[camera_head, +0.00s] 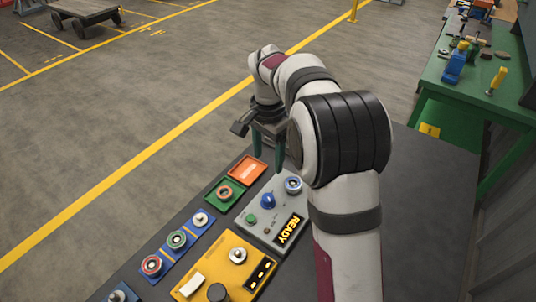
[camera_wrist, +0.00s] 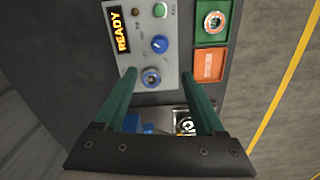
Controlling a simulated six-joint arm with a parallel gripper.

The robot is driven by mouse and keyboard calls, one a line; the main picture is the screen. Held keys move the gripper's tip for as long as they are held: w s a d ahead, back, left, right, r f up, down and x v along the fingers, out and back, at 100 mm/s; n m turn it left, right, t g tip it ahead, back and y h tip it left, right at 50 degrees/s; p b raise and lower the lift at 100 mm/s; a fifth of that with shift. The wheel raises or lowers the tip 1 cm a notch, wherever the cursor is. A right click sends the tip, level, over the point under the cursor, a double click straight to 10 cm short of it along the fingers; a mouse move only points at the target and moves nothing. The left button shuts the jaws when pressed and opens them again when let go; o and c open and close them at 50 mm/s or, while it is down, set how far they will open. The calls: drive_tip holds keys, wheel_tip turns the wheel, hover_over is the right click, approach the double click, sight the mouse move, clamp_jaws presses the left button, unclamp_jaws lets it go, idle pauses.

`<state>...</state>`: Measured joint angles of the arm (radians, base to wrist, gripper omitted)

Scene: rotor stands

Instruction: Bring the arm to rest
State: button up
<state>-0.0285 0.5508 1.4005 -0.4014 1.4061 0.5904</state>
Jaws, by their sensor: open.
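My gripper (camera_head: 267,160) is open over the far end of the dark table, beyond the grey panel (camera_head: 253,228). Its two green fingers also show in the wrist view (camera_wrist: 158,74), spread apart with nothing gripped between their tips. The grey panel (camera_wrist: 142,62) has a lit READY display, a blue knob (camera_wrist: 159,44), a green button and a round metal socket (camera_wrist: 151,77) near the fingertips. A blue part (camera_wrist: 135,126) and a round metal part (camera_wrist: 185,123) show lower between the fingers, partly hidden by the gripper body.
A green tile (camera_head: 213,199) with a ringed part and an empty-looking orange tile (camera_head: 246,168) lie beside the panel. Blue stands (camera_head: 190,250) carry several round parts. A yellow panel (camera_head: 215,270) is nearer.

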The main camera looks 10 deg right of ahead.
drive_tip(key=s+r+n, duration=0.2)
drive_tip(key=s+r, duration=0.3)
drive_tip(key=s, duration=0.4)
drive_tip(key=s+a+f+n+y, duration=0.1)
drive_tip(key=s, duration=1)
drive_tip(key=s+a+f+n, duration=0.1)
drive_tip(key=s+f+n, duration=0.1)
drive_tip(key=s, duration=1)
drive_tip(key=shift+s+y, duration=0.3)
drive_tip(key=shift+y, duration=0.1)
